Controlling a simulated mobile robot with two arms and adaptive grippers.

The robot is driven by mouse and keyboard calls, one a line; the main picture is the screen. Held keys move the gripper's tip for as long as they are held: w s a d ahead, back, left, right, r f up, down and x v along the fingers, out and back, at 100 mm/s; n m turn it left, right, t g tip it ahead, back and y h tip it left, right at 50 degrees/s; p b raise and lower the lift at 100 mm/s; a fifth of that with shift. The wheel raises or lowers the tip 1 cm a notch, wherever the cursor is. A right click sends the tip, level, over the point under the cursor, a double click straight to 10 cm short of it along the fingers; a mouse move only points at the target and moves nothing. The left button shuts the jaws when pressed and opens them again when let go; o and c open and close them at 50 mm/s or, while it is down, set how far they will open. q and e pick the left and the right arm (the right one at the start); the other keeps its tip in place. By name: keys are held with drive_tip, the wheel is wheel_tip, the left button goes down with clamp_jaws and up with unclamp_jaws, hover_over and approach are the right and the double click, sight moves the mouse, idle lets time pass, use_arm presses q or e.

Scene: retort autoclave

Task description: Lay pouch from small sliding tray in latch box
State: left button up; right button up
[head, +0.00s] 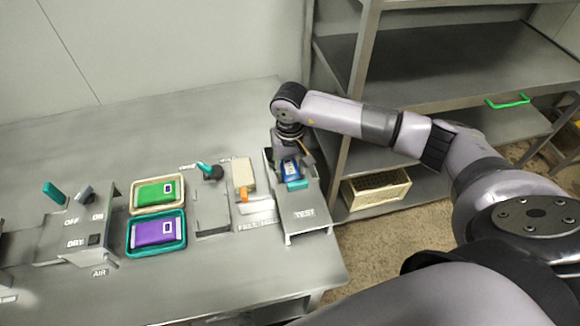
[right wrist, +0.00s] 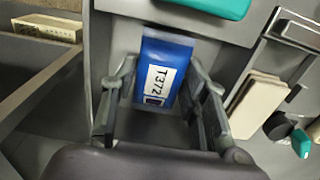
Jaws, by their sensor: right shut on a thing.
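A blue pouch (head: 290,169) with a white label lies at the fixture marked TEST (head: 306,212), by a teal handle (head: 297,185). I take this as the small sliding tray. In the right wrist view the pouch (right wrist: 178,52) reads T372. My right gripper (head: 291,158) is over the pouch from above, its fingers (right wrist: 165,98) on both sides, shut on it. Whether the pouch is lifted, I cannot tell. Left of it stands a cream box (head: 243,173) with an orange piece, perhaps the latch box; its inside is hidden. My left gripper is not in view.
A cream tray with a green pouch (head: 157,193) and a teal tray with a purple pouch (head: 155,233) lie to the left. A teal-handled lever (head: 205,168) stands between. Shelving (head: 350,110) and a cream basket (head: 376,190) are to the right. The table's back left is clear.

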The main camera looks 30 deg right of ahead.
sight(290, 170)
drive_tip(key=o, duration=1.1)
drive_tip(key=shift+o, duration=0.2)
drive_tip(key=shift+r, duration=0.1)
wheel_tip(290, 170, up, 12)
drive_tip(key=b, duration=0.2)
